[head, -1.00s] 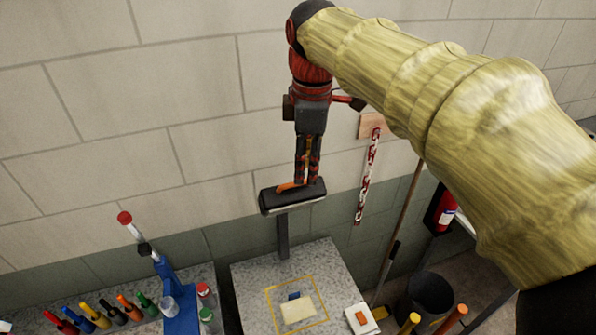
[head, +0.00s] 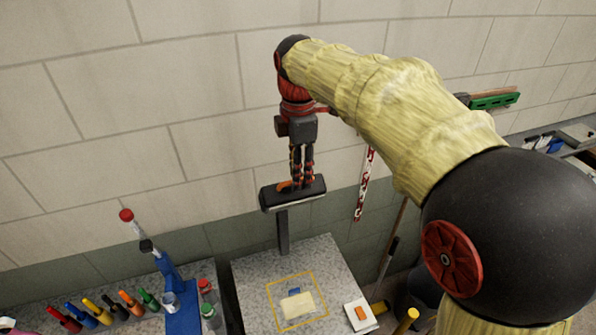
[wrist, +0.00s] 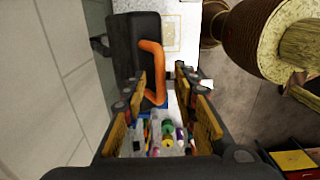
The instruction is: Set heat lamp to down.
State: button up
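The heat lamp (head: 292,197) is a black oblong head on a dark post at the back of the grey table, raised well above the tabletop. Its orange handle (wrist: 156,70) is on top of the head. My gripper (head: 300,186) points down at the lamp from above, with its fingertips close to the handle. In the wrist view, my gripper (wrist: 161,88) has its fingers apart, with the bent end of the handle between them, nearer the left finger. I cannot tell whether a finger touches the handle.
The grey speckled table (head: 253,272) holds a yellow square outline (head: 272,305) with a pale patch inside. A blue stand (head: 180,285) and several coloured markers are at left. A block wall (head: 150,60) stands close behind the lamp.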

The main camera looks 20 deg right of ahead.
jog(key=shift+f, duration=0.1)
jog(key=shift+c, duration=1)
grip_shut()
